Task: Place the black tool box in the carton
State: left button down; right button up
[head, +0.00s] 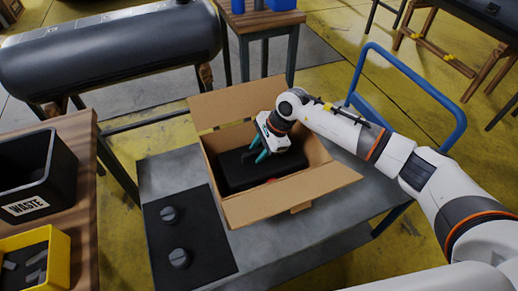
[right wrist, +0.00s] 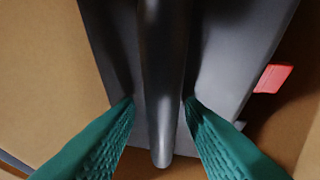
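The black tool box (head: 236,172) lies inside the open cardboard carton (head: 244,211), low between its walls. My right gripper (head: 258,149) reaches down into the carton over the box. In the right wrist view, its two green fingers (right wrist: 160,104) stand on either side of the box's dark handle (right wrist: 162,60), with a small gap beside it. The fingers look open and not closed on the handle. A red latch (right wrist: 272,78) shows on the box's side. My left gripper is out of view.
The carton stands on a grey cart (head: 165,165) with a blue rail (head: 424,85). A black mat (head: 205,245) with two dark knobs lies in front left. At left, a wooden table holds a black waste bin (head: 45,190) and a yellow bin (head: 58,262). The carton's flaps are folded outward.

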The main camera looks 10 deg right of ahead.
jog(key=shift+r+p, duration=0.3)
jog(key=b+v, duration=0.1)
jog(key=v, duration=1)
jog(key=shift+d+r, duration=0.2)
jog(key=shift+r, duration=0.15)
